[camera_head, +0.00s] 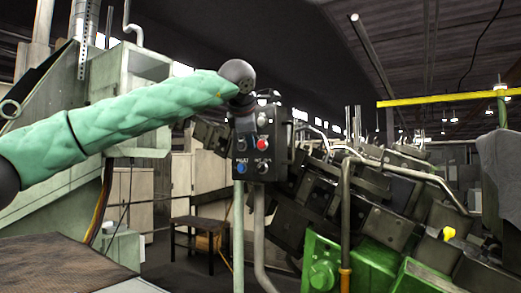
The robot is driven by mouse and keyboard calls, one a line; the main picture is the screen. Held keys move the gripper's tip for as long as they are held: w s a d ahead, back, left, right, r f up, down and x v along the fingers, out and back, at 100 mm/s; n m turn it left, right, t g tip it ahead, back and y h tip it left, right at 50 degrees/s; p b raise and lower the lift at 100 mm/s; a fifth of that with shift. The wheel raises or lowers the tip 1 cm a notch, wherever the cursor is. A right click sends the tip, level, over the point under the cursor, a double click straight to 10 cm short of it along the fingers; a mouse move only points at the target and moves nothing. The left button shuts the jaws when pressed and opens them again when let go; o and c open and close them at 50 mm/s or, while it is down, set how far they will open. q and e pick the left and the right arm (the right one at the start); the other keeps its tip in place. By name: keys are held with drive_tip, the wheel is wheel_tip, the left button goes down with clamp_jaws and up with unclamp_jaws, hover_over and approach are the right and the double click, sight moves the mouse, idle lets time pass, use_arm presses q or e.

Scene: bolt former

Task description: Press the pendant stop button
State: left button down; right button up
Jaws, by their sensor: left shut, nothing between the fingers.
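The pendant (252,152) is a dark box on a pale post in the middle of the view. Its face carries a red button (261,144), with a small label above it. Lower down are a blue button (241,169) at the left and a pale knob (262,167) at the right. My left arm, in a green quilted sleeve, reaches in from the left. My left gripper (243,104) is shut and empty at the pendant's upper left part, above and left of the red button. I cannot tell whether it touches the box. My right gripper is out of view.
The bolt former (385,215), dark with green parts, fills the right side. A pipe with an orange lower end (345,215) stands right of the pendant. A pale green machine (130,75) is behind my left arm. A small dark table (200,222) stands behind the post.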

use_arm(q)
drive_tip(key=s+a, duration=0.1)
drive_tip(key=s+a+b, duration=0.1)
drive_tip(key=shift+s+b, duration=0.3)
drive_tip(key=shift+d, duration=0.1)
idle(0.7)
